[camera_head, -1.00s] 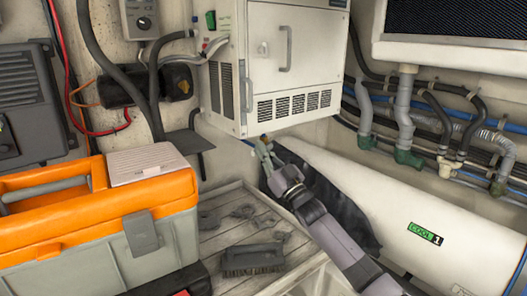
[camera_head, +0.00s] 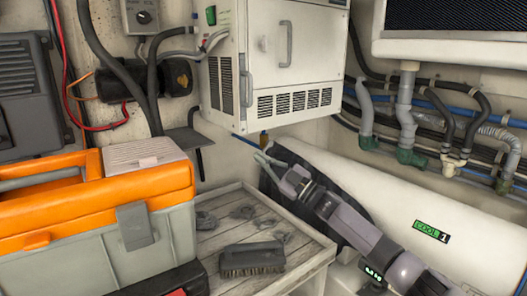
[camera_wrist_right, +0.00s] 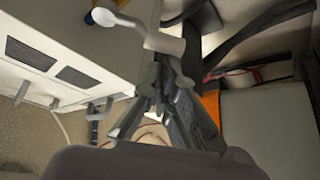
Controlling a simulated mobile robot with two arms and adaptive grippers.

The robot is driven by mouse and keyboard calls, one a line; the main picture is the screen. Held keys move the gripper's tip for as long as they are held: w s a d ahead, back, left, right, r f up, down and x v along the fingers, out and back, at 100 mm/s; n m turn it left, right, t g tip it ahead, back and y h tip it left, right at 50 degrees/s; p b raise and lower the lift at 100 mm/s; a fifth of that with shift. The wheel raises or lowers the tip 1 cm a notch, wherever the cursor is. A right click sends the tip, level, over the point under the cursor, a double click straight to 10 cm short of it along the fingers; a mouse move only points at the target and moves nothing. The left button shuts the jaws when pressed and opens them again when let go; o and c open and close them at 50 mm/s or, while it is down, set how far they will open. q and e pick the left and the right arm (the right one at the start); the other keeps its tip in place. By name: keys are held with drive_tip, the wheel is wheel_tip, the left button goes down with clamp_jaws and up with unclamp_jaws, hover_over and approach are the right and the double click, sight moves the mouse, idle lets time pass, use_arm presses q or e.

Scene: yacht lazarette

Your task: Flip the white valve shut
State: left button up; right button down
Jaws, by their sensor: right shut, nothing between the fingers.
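A pale lever-like part with a rounded end (camera_wrist_right: 130,27) shows at the top of the right wrist view, beyond my fingers. I cannot tell for sure that it is the white valve. My right gripper (camera_head: 268,161) is under the white cabinet's lower edge, in front of the white cylinder's dark end. It is shut and empty. Its fingers also show in the right wrist view (camera_wrist_right: 160,105), apart from the pale part as far as I can see. A small yellowish fitting (camera_head: 264,138) sits just above the gripper in the head view. My left gripper is not in view.
The white cabinet (camera_head: 287,75) hangs above the gripper. The white cylinder (camera_head: 400,190) lies to the right, with pipes and green elbows (camera_head: 410,157) behind it. An orange toolbox (camera_head: 95,205) stands left, and a brush (camera_head: 252,259) lies on the slatted bench (camera_head: 222,236).

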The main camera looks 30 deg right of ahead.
drive_tip(key=shift+w+d+f+n+g+y, duration=0.1)
drive_tip(key=shift+d+f+n+g, duration=0.75)
drive_tip(key=shift+n, duration=1.1)
drive_tip(key=shift+d+f+n+g+y, duration=0.1)
drive_tip(key=shift+d+f+n+g, duration=0.4)
drive_tip(key=shift+n+g, duration=1)
drive_tip(key=shift+w+d+f+n+g+y, duration=0.1)
drive_tip(key=shift+d+f+n+g, duration=0.55)
drive_tip(key=shift+n, duration=1.7)
drive_tip(key=shift+d, duration=0.1)
